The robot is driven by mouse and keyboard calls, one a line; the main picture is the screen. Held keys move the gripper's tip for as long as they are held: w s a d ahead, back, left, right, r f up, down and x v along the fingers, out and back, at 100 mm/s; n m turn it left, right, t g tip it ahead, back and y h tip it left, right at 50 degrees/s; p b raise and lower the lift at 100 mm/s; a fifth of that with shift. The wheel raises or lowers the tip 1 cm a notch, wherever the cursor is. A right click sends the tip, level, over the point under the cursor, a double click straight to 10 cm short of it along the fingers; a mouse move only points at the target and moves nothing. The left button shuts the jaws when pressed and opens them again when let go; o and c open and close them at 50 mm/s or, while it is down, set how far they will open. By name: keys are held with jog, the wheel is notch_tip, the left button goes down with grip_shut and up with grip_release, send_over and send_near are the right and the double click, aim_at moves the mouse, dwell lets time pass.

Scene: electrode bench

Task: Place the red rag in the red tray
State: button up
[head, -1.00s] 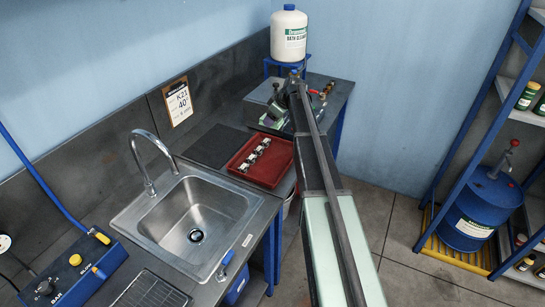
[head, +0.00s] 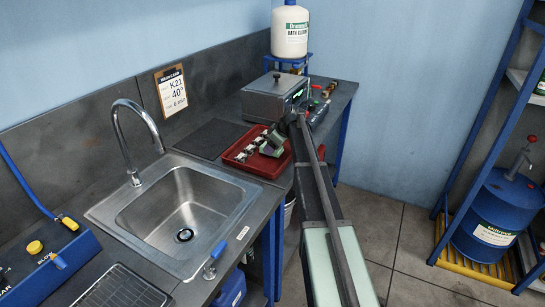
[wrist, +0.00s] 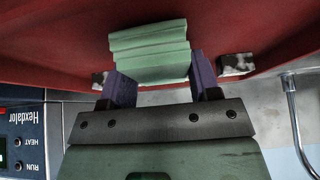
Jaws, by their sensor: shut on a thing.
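The red tray (head: 262,172) lies on the dark bench to the right of the sink; its red surface (wrist: 50,30) fills the top of the wrist view. My gripper (head: 268,147) is over the tray. In the wrist view its two purple fingers are shut on a pale green, folded, layered thing (wrist: 150,52), which looks like a folded rag. It appears over the tray; I cannot tell whether it touches it. I see no red rag.
Mottled whitish pieces (wrist: 237,65) lie in the tray, partly hidden by my gripper in the head view. A grey lidded bath (head: 273,97) stands behind the tray. The sink (head: 185,215) is at left, with a dark mat (head: 211,138) beside the tray.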

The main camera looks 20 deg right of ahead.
jog(key=shift+f+p, duration=0.25)
jog(key=shift+p, duration=0.05)
jog(key=shift+f, duration=0.2)
jog(key=o, duration=0.9)
jog(key=shift+r, duration=0.15)
